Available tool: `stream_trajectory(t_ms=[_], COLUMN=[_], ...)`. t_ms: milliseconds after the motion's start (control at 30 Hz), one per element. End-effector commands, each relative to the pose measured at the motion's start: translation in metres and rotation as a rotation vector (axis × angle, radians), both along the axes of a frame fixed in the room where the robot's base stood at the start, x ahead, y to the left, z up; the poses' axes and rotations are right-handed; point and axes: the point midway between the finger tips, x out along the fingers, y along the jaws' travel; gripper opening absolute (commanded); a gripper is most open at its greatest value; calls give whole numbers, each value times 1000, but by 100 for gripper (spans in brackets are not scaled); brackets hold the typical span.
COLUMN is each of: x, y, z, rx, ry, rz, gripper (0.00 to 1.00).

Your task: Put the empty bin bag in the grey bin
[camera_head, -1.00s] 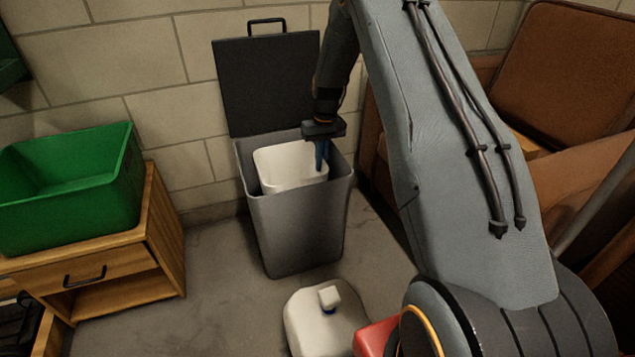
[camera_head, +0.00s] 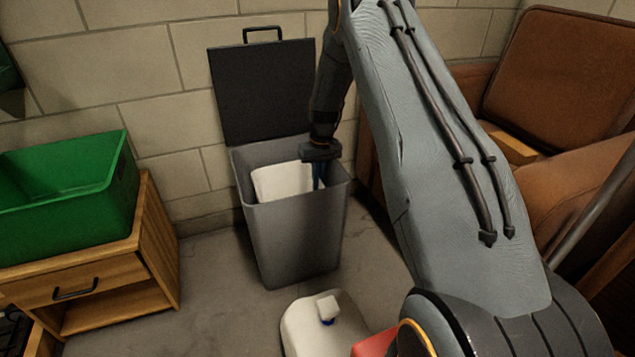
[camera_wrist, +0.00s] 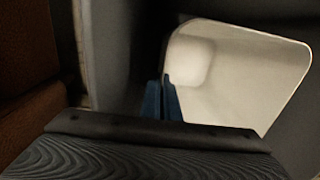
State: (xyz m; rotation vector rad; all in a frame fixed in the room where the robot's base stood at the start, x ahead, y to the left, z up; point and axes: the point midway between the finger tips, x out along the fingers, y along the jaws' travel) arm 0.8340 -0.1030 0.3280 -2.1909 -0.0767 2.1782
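The grey bin (camera_head: 295,235) stands against the wall with its dark lid (camera_head: 262,90) raised. The white, open-topped bin bag (camera_head: 282,181) is partly inside the bin, its upper part showing near the rim. My gripper (camera_head: 319,182) points down into the bin at the bag's right side. In the wrist view, the blue fingers (camera_wrist: 163,100) are close together at the edge of the white bag (camera_wrist: 235,85), which looks pinched between them. The bag's lower part is hidden by the bin's front wall.
A green crate (camera_head: 65,215) sits on a wooden drawer unit (camera_head: 150,250) at left. A white jug (camera_head: 322,325) and a red object (camera_head: 375,343) stand in front of the bin. A brown armchair (camera_head: 565,80) is at right. Bare floor (camera_head: 215,270) shows left of the bin.

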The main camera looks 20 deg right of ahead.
Motion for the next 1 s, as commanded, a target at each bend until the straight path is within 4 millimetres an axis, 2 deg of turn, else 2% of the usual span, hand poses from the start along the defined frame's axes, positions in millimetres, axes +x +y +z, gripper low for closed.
stream_trajectory(t_ms=[33, 167, 300, 633, 767, 1000], x=[-2, -3, -3, -3, -3, -3], y=[1, 1, 1, 0, 0, -4], z=[-9, -12, -13, -11, 3, 58], rx=[1, 1, 1, 1, 1, 0], ry=[5, 6, 6, 5, 4, 3], rz=[2, 2, 3, 3, 3, 2], gripper=[0, 0, 20, 20, 20, 20])
